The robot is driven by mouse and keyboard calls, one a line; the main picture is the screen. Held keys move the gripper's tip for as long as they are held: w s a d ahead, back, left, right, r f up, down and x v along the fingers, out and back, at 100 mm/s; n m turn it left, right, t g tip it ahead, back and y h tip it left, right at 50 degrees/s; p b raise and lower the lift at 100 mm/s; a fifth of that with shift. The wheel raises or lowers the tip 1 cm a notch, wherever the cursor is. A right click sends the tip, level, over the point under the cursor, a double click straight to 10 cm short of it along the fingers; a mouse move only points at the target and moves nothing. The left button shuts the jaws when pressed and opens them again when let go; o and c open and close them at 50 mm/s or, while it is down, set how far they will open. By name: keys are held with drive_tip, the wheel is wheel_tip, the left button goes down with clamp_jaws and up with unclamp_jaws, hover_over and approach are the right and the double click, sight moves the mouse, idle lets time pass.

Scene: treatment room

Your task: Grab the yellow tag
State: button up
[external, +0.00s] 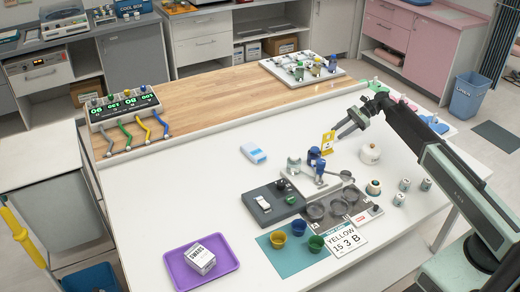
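The yellow tag (328,142) stands upright near the middle of the white table, just behind a blue-topped fixture on a white base. It looks like a small yellow plate with a dark mark low on its face. My gripper (338,130) reaches in from the right, its fingertips close to the tag's upper right edge. The two fingers show a gap between them, with nothing visible held. Whether a finger touches the tag cannot be told from this view.
Blue-topped pieces (316,160) stand close in front of the tag. A card reading "YELLOW 15 3 B" (345,239), coloured cups (278,239) and a purple tray (186,281) are nearer the front. The table's left middle is mostly clear.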

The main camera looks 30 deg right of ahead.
sight(326, 151)
drive_tip(key=s, duration=0.1)
drive_tip(key=s+a+g, duration=0.1)
drive_tip(key=m+y, duration=0.1)
drive_tip(key=shift+s+a+r+g, duration=0.25)
drive_tip(key=shift+s+a+g, duration=0.05)
drive_tip(key=shift+s, duration=0.1)
drive_tip(key=shift+s+r, duration=0.15)
drive_tip(key=b+x, duration=0.3)
drive_tip(key=x, duration=0.5)
drive_tip(key=shift+r, duration=0.15)
clamp_jaws()
